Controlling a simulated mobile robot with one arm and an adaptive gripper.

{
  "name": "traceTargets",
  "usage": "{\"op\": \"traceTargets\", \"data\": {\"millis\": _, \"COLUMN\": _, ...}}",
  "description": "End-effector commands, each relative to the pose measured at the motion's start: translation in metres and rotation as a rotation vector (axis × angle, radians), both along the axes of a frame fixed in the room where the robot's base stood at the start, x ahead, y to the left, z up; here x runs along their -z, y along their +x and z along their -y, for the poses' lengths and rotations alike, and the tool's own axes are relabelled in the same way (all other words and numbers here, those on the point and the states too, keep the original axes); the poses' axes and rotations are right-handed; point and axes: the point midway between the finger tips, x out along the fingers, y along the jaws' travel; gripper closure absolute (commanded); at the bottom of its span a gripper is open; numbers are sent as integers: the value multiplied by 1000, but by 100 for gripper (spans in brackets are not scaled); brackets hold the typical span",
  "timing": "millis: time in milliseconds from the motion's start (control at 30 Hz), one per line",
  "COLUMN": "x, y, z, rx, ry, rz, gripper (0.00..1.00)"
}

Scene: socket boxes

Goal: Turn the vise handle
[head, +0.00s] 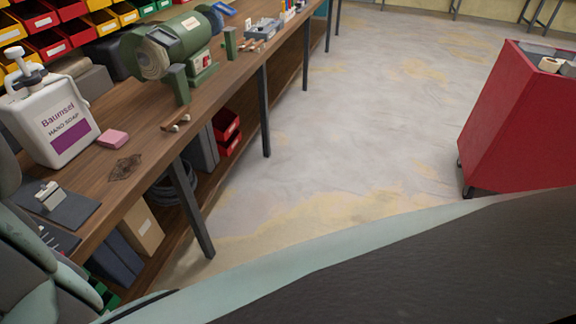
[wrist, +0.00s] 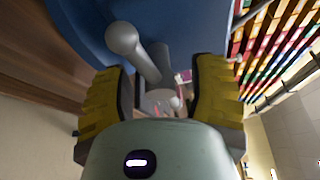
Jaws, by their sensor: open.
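In the wrist view, a grey metal bar with a round knob at its end, the vise handle (wrist: 122,39), lies just ahead of my gripper. It slants from upper left down toward the gap between the fingers. The blue vise body (wrist: 82,22) fills the upper part of the view behind it. My gripper (wrist: 160,82) has two yellow-and-black fingers, spread apart on either side of the bar's lower part. I cannot tell whether either finger touches it. The lower end of the bar is partly hidden. I cannot make out the vise or the gripper in the head view.
In the head view, the wooden workbench (head: 128,165) carries a green bench grinder (head: 185,38), a soap bottle (head: 55,125) and a pink block (head: 113,138). Coloured bins line its back. A red cabinet (head: 515,125) stands at right. Open floor (head: 340,110) lies between.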

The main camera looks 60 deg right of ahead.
Motion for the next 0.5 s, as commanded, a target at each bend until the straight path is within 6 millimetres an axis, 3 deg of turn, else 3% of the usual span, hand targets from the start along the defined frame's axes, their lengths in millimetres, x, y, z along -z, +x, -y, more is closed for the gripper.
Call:
{"op": "traceTargets", "data": {"millis": 67, "x": 0, "y": 0, "z": 1, "rx": 3, "ry": 0, "rz": 0, "gripper": 42}}
{"op": "traceTargets", "data": {"millis": 500, "x": 0, "y": 0, "z": 0, "rx": 1, "ry": 0, "rz": 0, "gripper": 87}}
